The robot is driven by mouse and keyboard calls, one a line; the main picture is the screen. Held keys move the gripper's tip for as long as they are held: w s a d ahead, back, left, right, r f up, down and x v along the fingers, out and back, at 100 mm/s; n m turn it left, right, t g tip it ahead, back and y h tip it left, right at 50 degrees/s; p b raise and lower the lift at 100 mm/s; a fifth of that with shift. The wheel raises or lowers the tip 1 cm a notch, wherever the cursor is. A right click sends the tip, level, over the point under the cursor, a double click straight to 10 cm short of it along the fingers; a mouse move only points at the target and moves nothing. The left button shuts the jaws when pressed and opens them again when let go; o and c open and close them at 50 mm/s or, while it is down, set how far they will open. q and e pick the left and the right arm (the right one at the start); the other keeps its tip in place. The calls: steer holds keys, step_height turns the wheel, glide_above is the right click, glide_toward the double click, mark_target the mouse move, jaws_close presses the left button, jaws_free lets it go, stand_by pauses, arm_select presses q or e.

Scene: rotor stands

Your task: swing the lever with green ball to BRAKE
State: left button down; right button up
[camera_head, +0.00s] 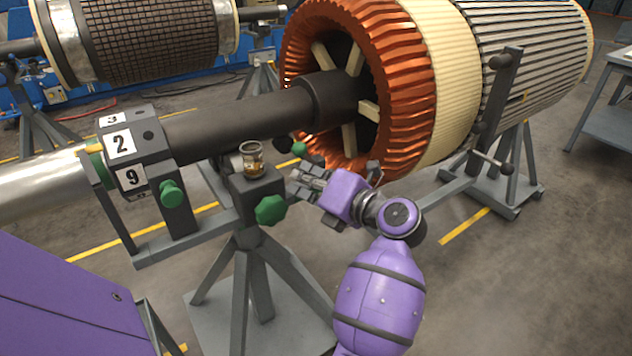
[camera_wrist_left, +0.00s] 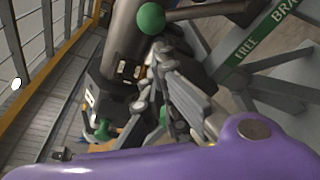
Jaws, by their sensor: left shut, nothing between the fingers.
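The green ball (camera_head: 299,148) of the lever shows in the head view just beyond my left gripper, below the dark shaft. In the left wrist view the green ball (camera_wrist_left: 151,18) is near the top edge, with a rod running right from it. A green label strip (camera_wrist_left: 245,50) reads FREE, then BRA, where the picture cuts it off. I cannot tell which mark the lever stands at. My left gripper (camera_head: 296,180) is shut and empty, a little below the ball in the head view. Its fingers (camera_wrist_left: 160,55) also show in the wrist view, apparently apart from the ball. My right gripper is not in view.
A stand with a green knob (camera_head: 270,209) and a small glass jar (camera_head: 252,160) is left of my gripper. The copper-wound rotor (camera_head: 400,85) lies close behind. A numbered block (camera_head: 130,150) sits at left. Floor is free at lower right.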

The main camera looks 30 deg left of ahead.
arm_select(q)
steer(key=shift+x, duration=1.15)
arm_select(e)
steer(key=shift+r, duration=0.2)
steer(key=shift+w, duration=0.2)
